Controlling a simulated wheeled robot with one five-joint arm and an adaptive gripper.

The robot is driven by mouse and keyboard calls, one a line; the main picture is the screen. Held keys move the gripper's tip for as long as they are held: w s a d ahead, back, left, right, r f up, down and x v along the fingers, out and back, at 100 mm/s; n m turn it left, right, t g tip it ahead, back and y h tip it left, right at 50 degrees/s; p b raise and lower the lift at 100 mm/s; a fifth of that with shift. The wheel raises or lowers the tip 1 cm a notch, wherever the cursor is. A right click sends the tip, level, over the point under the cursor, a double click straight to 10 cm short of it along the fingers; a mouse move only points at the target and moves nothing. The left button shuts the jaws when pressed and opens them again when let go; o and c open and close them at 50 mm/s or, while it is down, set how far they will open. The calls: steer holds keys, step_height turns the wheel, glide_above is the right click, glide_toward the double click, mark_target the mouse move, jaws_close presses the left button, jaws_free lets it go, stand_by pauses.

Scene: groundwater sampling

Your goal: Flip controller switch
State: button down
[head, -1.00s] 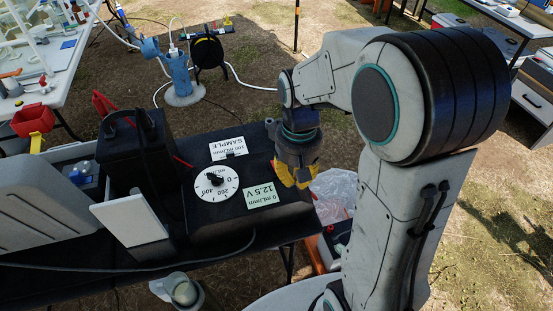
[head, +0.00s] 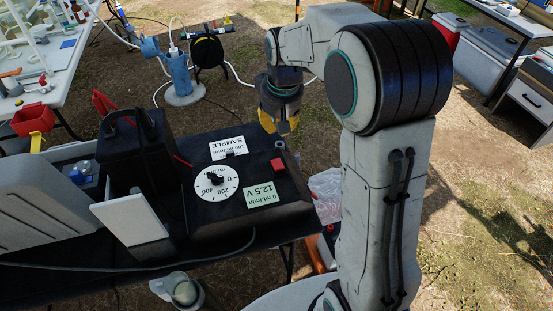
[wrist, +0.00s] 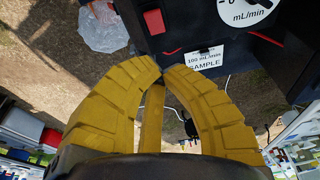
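The controller (head: 222,209) is a black box on the table, with a white dial marked 0 to 400, a "SAMPLE" label and a pale green display reading 0 mL/min, 12.5 V. A red square switch (head: 278,166) is on its top near the back right corner. The switch also shows in the wrist view (wrist: 153,22). My gripper (head: 282,130), with yellow fingers, is beyond the controller's back right corner, apart from the switch. In the wrist view its fingertips (wrist: 160,70) meet with nothing visible between them. Whether the switch is tilted is too small to tell.
A black battery-like box (head: 137,158) with cables and a white panel (head: 128,220) stand left of the controller. A clear plastic bag (head: 327,190) lies to the right. A blue pump-like device (head: 178,75) and a black reel (head: 208,52) stand on the ground behind.

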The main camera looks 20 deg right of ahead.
mark_target(274, 161)
steer(key=shift+f, duration=0.1)
steer(key=x, duration=0.8)
steer(key=s+x, duration=0.1)
steer(key=x, duration=0.3)
steer(key=shift+f, duration=0.25)
steer(key=shift+s+f, duration=0.1)
steer(key=shift+f, duration=0.6)
steer(key=f+t+b, duration=0.1)
steer(key=b, duration=0.3)
steer(key=shift+s+f, duration=0.15)
steer(key=shift+s, duration=0.05)
steer(key=shift+r, duration=0.3)
steer(key=shift+w, duration=0.15)
steer(key=shift+w+r+p, duration=0.1)
steer(key=shift+w+p, duration=0.3)
steer(key=shift+w, duration=0.25)
